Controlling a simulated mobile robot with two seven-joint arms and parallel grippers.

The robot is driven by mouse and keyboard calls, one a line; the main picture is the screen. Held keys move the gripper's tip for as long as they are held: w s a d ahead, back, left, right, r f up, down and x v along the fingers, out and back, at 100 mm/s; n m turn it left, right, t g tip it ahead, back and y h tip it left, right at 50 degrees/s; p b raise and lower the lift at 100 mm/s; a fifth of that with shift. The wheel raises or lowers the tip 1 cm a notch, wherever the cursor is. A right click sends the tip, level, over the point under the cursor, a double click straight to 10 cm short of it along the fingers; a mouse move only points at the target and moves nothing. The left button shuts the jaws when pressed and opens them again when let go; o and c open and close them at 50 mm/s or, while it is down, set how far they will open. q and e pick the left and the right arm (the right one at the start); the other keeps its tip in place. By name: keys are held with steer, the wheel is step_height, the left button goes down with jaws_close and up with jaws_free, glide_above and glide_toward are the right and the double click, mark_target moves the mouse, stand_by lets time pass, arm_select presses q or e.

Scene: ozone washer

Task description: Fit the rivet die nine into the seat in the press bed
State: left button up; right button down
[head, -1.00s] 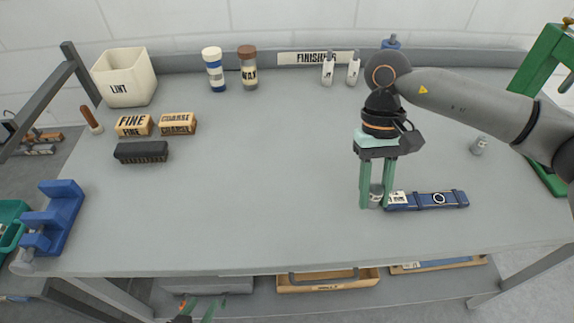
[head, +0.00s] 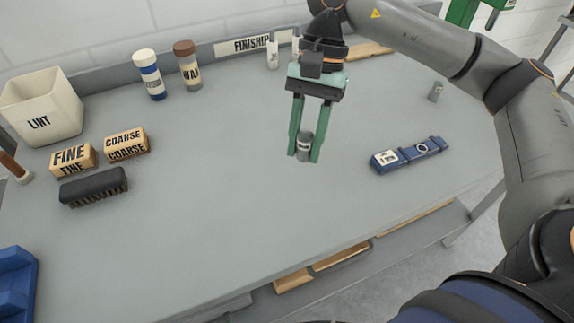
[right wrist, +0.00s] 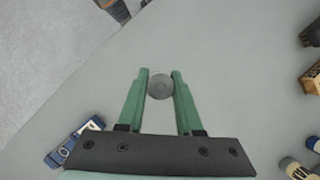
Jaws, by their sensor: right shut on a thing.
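My right gripper (head: 303,155) is shut on a small grey metal cylinder (head: 304,146) with a pale label, too small to read; it may be the rivet die nine. The cylinder is upright between the green fingertips, above the bench. In the right wrist view its round grey end (right wrist: 159,87) shows between the fingers (right wrist: 160,76). A second small grey cylinder (head: 435,92) stands on the bench at the right. Part of a green frame (head: 464,12), perhaps the press, shows at the top right; its bed and seat are out of view. My left gripper is not in view.
A blue strap-like item (head: 410,154) lies right of the gripper. A lint bin (head: 40,112), fine block (head: 73,159), coarse block (head: 126,143), black brush (head: 93,187) and two shakers (head: 150,74) stand at the left. The middle of the bench (head: 220,210) is clear.

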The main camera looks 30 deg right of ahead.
steer(key=m, duration=0.1)
steer(key=m+b, duration=0.1)
steer(key=shift+s+d+r+m+t+y, duration=0.1)
steer(key=shift+s+d+m+t+y, duration=0.05)
steer(key=shift+s+m+t+y, duration=0.2)
steer(key=s+d+r+m+t+h+b, duration=0.1)
steer(key=s+m+t+b, duration=0.2)
steer(key=m, duration=0.5)
steer(key=s+d+r+m+t+b, duration=0.1)
steer(key=r+m+t+b, duration=0.2)
steer(key=m, duration=0.4)
steer(key=m+h+b, duration=0.3)
steer(key=m+b, duration=0.3)
steer(key=m, duration=0.2)
glide_toward(292, 163)
steer(key=shift+w+d+f+n+t, duration=0.1)
steer(key=shift+w+f+n+t, duration=0.15)
steer(key=shift+f+t, duration=0.3)
steer(key=shift+w+f, duration=0.3)
steer(key=shift+f, duration=0.15)
steer(key=shift+b+x, duration=0.3)
steer(key=shift+x, duration=0.75)
steer(key=shift+s+f, duration=0.15)
steer(key=shift+f, duration=0.8)
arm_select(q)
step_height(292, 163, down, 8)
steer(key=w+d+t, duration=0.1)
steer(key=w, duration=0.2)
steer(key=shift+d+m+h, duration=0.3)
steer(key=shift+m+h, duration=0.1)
